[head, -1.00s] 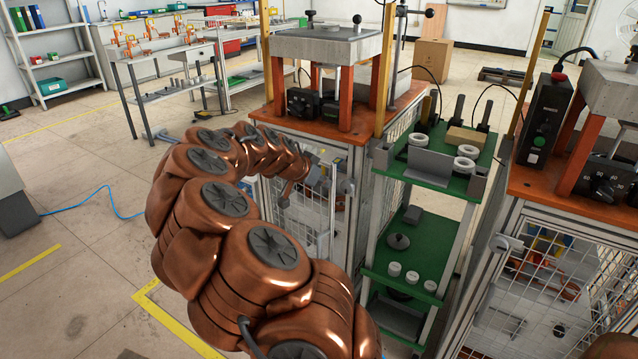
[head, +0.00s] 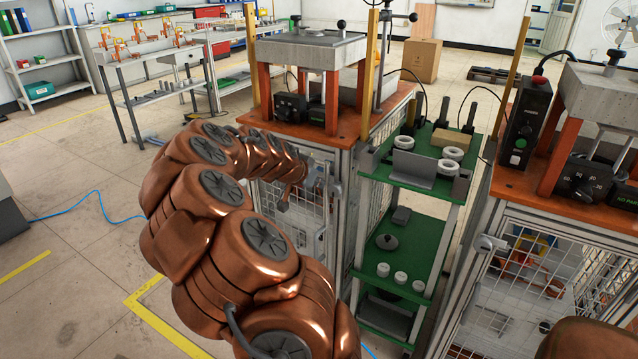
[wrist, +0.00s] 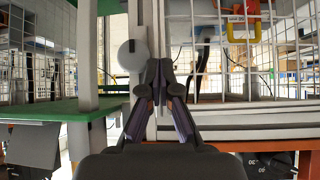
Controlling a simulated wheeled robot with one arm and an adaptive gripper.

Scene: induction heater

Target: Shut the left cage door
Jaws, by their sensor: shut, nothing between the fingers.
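The left cage door (head: 308,212) is a pale-framed wire mesh panel on the front of the cage under the middle press, partly hidden by my arm in the head view. It stands close to the cage front; I cannot tell if it is fully shut. A grey round knob (wrist: 131,55) shows on a pale upright in the wrist view, just left of my fingers. My gripper (wrist: 158,72) is shut and empty, its fingertips in front of the upright and mesh. I cannot tell whether they touch. In the head view the fingers are not clear.
The orange top (head: 345,140) of the left cage carries the press and control boxes. Floor at left is open.

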